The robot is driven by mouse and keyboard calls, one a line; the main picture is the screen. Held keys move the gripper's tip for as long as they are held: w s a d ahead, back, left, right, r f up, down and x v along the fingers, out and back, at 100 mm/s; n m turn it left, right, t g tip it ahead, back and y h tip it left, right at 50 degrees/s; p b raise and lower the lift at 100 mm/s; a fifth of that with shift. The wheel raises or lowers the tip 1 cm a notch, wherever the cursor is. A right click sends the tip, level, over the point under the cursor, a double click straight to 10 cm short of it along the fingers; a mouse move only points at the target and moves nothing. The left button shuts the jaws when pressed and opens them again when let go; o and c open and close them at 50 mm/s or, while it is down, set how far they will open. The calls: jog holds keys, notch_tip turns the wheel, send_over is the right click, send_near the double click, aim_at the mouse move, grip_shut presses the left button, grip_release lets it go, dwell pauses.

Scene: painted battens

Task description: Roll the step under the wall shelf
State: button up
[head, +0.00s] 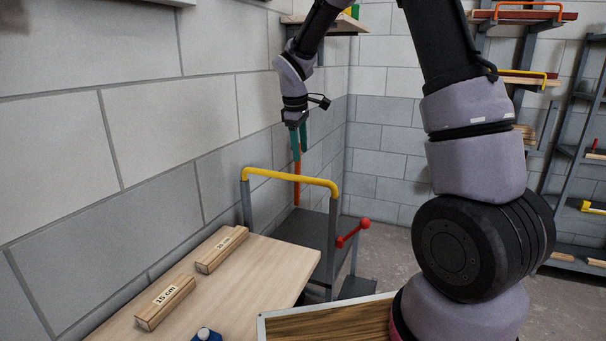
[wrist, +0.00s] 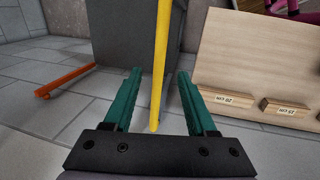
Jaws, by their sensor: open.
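The step (head: 305,229) is a grey stand with a yellow rail (head: 290,176) and a red-knobbed lever (head: 353,231). It stands behind the workbench, close to the left wall. Its grey body shows in the wrist view (wrist: 128,40). The wall shelf (head: 340,26) is high near the corner, partly hidden by my arm. My gripper (head: 299,151) points down above the rail in the head view. In the wrist view its teal jaws (wrist: 158,95) are open and empty. The yellow rail (wrist: 160,65) shows between them; how deep it sits is unclear.
An orange bar (wrist: 65,79) is left of the step. Racks (head: 575,150) stand right; some floor (head: 390,247) is clear.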

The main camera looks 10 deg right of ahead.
aim_at(303, 177)
jog(key=f, duration=0.3)
jog(key=w+f, duration=0.1)
jog(key=f, duration=0.2)
jog(key=d+f, duration=0.1)
jog(key=f, duration=0.2)
jog(key=shift+w, duration=0.2)
grip_shut()
jog(key=shift+r, duration=0.1)
dwell(0.9)
